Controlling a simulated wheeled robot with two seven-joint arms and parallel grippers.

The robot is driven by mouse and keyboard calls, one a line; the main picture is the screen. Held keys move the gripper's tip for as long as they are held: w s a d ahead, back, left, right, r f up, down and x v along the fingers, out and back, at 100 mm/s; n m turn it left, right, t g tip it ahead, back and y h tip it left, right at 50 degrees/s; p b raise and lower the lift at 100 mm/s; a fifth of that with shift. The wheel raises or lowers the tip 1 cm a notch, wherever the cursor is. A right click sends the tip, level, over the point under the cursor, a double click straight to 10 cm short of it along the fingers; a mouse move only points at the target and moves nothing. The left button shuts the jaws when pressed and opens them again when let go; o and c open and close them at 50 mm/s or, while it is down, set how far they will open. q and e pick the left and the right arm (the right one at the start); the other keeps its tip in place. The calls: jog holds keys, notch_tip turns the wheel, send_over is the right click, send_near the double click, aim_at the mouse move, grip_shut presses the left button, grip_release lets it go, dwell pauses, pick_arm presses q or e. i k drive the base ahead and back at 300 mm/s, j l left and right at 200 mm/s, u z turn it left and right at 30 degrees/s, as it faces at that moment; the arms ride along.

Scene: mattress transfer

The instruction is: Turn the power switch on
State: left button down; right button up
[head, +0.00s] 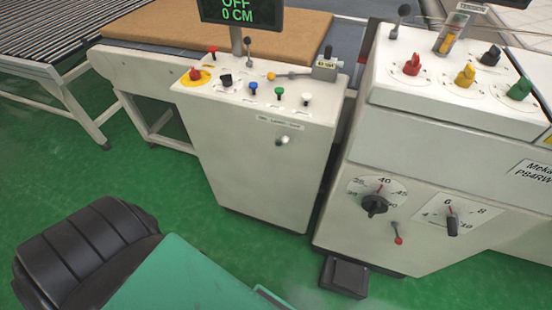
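A white control cabinet (265,160) stands in the middle. A small display (240,12) above it reads "OFF" and "0 CM". On its sloped top are a red knob on a yellow disc (195,74), a black knob (226,80), a blue button (253,87), a green button (279,92), a white button (306,98) and another red knob (213,50). A light knob or key (282,140) sits on its front face. I cannot tell which of these is the power switch; the labels are too small to read. Neither of my grippers is in view.
A second white machine (365,240) stands at right, with red, yellow and green knobs on top and two dials in front. A brown mattress (185,28) and roller conveyor (60,30) lie behind. A black padded shape (90,250) fills the lower left. Green floor (130,180) is clear before the cabinet.

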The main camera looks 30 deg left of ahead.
aim_at(194, 75)
jog(key=u, duration=1.6)
